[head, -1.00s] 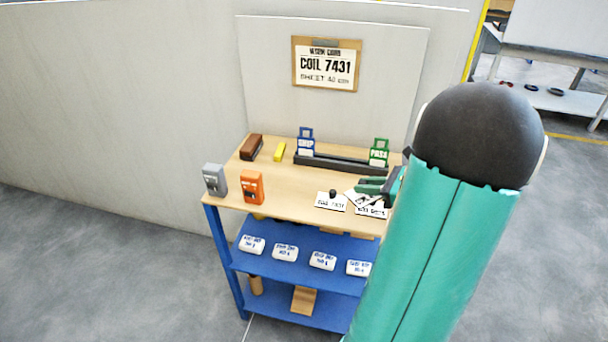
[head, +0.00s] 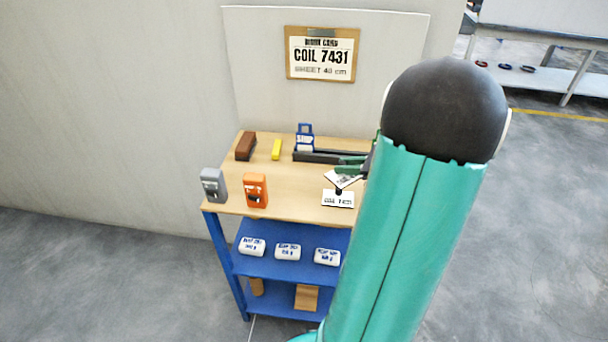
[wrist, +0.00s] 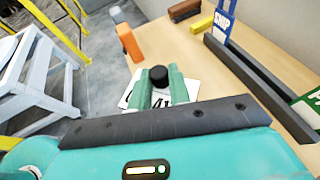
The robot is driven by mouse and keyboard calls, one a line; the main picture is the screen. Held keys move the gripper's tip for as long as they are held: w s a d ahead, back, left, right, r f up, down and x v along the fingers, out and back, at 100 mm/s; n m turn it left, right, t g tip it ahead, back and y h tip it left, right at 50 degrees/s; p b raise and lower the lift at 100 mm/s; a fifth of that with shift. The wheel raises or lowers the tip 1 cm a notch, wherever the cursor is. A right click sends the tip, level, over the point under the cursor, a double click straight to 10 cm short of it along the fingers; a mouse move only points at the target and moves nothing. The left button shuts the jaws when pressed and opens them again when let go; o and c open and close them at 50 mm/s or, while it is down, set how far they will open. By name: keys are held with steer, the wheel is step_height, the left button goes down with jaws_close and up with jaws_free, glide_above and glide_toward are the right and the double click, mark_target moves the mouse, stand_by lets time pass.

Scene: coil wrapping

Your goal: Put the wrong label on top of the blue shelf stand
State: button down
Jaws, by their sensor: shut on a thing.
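My gripper (wrist: 159,76) is shut on the black knob (wrist: 158,77) of a white label card. The card (head: 345,180) hangs tilted just over the table top, and its print is too partial to read. Another white label (head: 338,199) with a black knob lies flat in front of it, apparently reading COIL and a number. The blue shelf stand (head: 224,262) has a wooden top (head: 295,180) and blue lower shelves. The clipboard (head: 320,54) on the panel behind reads COIL 7431. My arm hides the right part of the stand.
A blue upright sign (head: 305,138) stands at a black rail (head: 325,157). A brown block (head: 245,146), a yellow bar (head: 276,149), a grey device (head: 213,185) and an orange device (head: 255,190) stand on the top's left. White packs (head: 288,252) lie on the shelf below.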

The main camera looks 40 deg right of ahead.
steer(key=f+x, duration=0.1)
steer(key=x, duration=0.9)
glide_above(298, 194)
steer(key=f, duration=0.4)
steer(key=shift+s+d+f, duration=0.1)
steer(key=shift+s+d, duration=0.15)
steer(key=shift+s, duration=0.15)
steer(key=shift+w+a+f, duration=0.1)
steer(key=shift+w+f, duration=0.15)
steer(key=shift+f, duration=0.75)
steer(key=shift+w+a+f, duration=0.1)
steer(key=shift+w+f, duration=0.1)
steer(key=shift+f, duration=0.85)
steer(key=c, duration=1.3)
jaws_free()
steer(key=shift+f, duration=0.1)
